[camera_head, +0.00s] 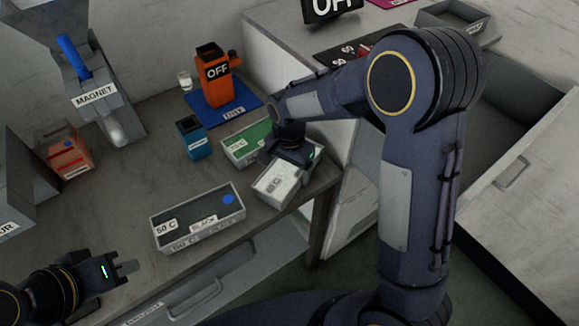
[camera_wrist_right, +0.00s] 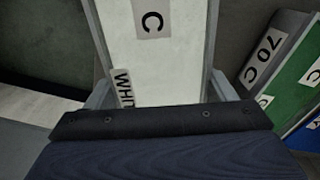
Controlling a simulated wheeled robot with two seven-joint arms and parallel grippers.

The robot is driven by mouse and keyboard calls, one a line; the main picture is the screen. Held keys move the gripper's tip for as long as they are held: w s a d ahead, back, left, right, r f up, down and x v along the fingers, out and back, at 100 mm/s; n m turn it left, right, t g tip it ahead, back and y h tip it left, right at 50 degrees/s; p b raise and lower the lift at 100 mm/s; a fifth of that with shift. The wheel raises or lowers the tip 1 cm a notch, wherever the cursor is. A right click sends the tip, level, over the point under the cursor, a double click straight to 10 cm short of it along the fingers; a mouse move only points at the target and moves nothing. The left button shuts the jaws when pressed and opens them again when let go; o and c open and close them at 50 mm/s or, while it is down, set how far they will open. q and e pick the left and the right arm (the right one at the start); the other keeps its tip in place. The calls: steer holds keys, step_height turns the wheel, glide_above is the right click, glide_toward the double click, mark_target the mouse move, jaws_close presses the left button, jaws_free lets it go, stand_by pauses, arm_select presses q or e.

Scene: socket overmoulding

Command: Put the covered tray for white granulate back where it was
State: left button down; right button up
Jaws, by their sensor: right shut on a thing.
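The covered tray for white granulate (camera_head: 277,184) is a grey box with a white top and labels. It is at the right front part of the table, in front of the green tray. In the right wrist view, the white tray (camera_wrist_right: 160,68) shows the labels "C" and "WHI", partly cut off. My right gripper (camera_head: 289,158) is shut on the end of this tray, with a finger on each side. I cannot tell whether the tray rests on the table or hangs just above it. My left gripper (camera_head: 124,267) is at the lower left, away from the trays; its finger gap is unclear.
The green tray (camera_head: 243,146), labelled "70 C" in the wrist view, sits close beside the white one. The black tray (camera_head: 196,243) stands to the left. A blue container (camera_head: 193,143) and an orange "OFF" device (camera_head: 211,84) stand behind. The table's front edge is near.

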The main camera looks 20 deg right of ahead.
mark_target(290, 165)
steer(key=o, duration=1.5)
steer(key=shift+f, duration=0.1)
step_height(290, 165, up, 12)
steer(key=p, duration=0.1)
steer(key=s+d+r+n+t+y, duration=0.2)
steer(key=s+d+r+n+y, duration=0.15)
steer(key=s+d, duration=0.5)
steer(key=s+n+t, duration=0.1)
steer(key=s, duration=0.3)
steer(key=s+n+t, duration=0.1)
steer(key=s+n, duration=0.1)
steer(key=s, duration=0.3)
steer(key=s+a+f+n+t, duration=0.1)
steer(key=s, duration=0.3)
steer(key=shift+s+f+n+t, duration=0.1)
steer(key=shift+s+n+t, duration=0.2)
steer(key=shift+t, duration=0.1)
